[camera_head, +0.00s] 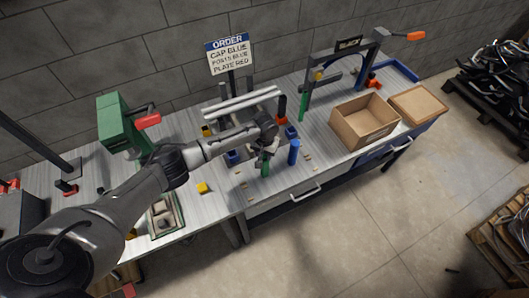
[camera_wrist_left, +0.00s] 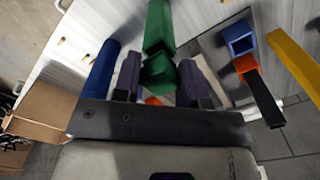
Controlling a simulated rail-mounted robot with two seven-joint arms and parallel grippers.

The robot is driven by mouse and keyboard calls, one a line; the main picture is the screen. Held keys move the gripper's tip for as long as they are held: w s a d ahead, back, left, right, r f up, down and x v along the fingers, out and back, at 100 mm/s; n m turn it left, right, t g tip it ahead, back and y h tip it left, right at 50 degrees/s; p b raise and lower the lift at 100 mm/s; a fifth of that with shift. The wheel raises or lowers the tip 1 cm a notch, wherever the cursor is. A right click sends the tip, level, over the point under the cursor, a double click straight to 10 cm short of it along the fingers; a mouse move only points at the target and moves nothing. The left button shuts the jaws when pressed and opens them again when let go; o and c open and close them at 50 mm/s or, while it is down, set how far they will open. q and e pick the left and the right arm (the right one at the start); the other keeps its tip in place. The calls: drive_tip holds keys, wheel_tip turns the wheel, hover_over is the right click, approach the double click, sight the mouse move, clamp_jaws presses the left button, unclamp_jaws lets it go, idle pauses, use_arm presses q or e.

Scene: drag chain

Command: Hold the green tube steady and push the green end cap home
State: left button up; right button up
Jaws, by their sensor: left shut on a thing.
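My left gripper (camera_head: 265,152) is over the front middle of the bench. In the left wrist view its two dark fingers (camera_wrist_left: 160,78) are shut on a small green piece (camera_wrist_left: 161,72), which looks like the green end cap. A green tube (camera_wrist_left: 158,25) runs on beyond that piece, in line with it. Whether cap and tube touch, or how deep the cap sits, I cannot tell. In the head view the green tube (camera_head: 265,169) shows just under the gripper. My right gripper is in neither view.
A blue tube (camera_head: 293,152) stands close right of the gripper. A blue square socket (camera_wrist_left: 240,38) and an orange-and-black part (camera_wrist_left: 246,65) are near it in the wrist view. An order sign (camera_head: 229,53), a green press-like block (camera_head: 116,120) and a cardboard box (camera_head: 363,122) stand around the bench.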

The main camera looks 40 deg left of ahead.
use_arm(q)
drive_tip(key=shift+f+b, duration=0.3)
drive_tip(key=shift+f, duration=0.45)
drive_tip(key=o, duration=1)
drive_tip(key=shift+c, duration=0.2)
wheel_tip(320, 180, up, 14)
drive_tip(key=shift+f, duration=0.1)
